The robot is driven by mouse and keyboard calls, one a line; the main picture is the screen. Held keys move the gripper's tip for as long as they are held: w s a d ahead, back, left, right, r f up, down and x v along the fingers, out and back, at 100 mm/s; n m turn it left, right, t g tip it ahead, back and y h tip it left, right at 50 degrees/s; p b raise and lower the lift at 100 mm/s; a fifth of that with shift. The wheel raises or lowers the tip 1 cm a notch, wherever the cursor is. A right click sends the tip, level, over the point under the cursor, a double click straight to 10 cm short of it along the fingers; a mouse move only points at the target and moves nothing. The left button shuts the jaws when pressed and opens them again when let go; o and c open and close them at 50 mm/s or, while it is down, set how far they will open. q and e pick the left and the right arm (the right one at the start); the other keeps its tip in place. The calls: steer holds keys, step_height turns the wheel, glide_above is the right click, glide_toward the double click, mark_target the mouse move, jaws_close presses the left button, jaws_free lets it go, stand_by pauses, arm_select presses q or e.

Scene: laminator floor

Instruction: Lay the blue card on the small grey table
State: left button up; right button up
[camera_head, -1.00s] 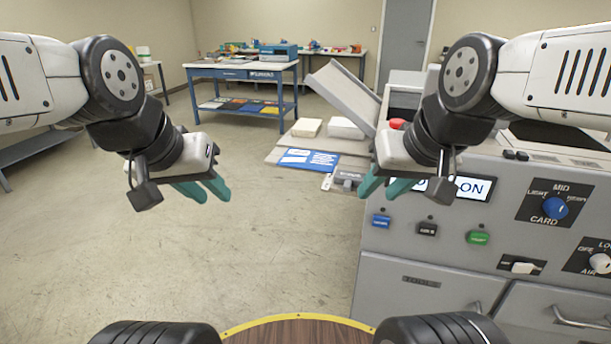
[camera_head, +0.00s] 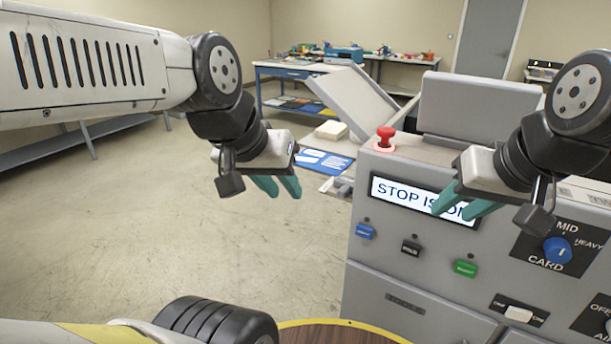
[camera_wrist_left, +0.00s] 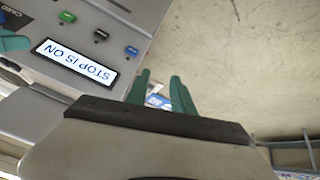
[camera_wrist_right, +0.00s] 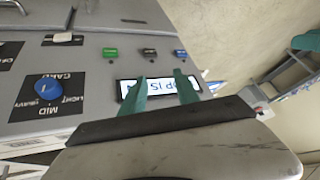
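A blue sheet with white printed panels (camera_head: 323,161) lies flat beside the machine, behind my left gripper; I cannot tell whether it is the blue card. A blue-and-white patch also shows between the fingers in the left wrist view (camera_wrist_left: 157,100). The surface under the sheet is mostly hidden, and I cannot make out the small grey table for certain. My left gripper (camera_head: 278,187) is open and empty in the air left of the machine. My right gripper (camera_head: 462,205) is open and empty in front of the machine's display.
The grey machine (camera_head: 400,315) fills the right, with a red stop button (camera_head: 385,137), a sloping grey panel (camera_head: 355,97) and a display (camera_head: 400,193) reading "STOP IS ON". A blue-framed table (camera_head: 290,70) stands behind. The floor (camera_head: 150,230) at left is clear.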

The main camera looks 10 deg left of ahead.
steer(key=o, duration=0.4)
steer(key=shift+c, duration=0.2)
steer(key=o, duration=0.4)
arm_select(q)
steer(key=w+a+f+m+t+y, duration=0.1)
steer(key=w+a+f+m+t, duration=0.15)
steer(key=w, duration=0.75)
steer(key=w+a+f+m+t, duration=0.1)
steer(key=w+a+m, duration=0.3)
steer(key=w, duration=0.5)
steer(key=w+a+f+m+t+y, duration=0.1)
steer(key=w+a+m+t, duration=0.15)
steer(key=w, duration=0.75)
steer(key=w+a+f+m+t+h, duration=0.1)
steer(key=w+f+m+t+h, duration=0.1)
steer(key=w+f+m, duration=0.5)
steer(key=m+t+h, duration=0.3)
steer(key=m+h, duration=0.1)
steer(key=m, duration=0.2)
glide_toward(306, 167)
steer(key=shift+w, duration=0.25)
steer(key=shift+x, duration=3.9)
steer(key=shift+d, duration=0.1)
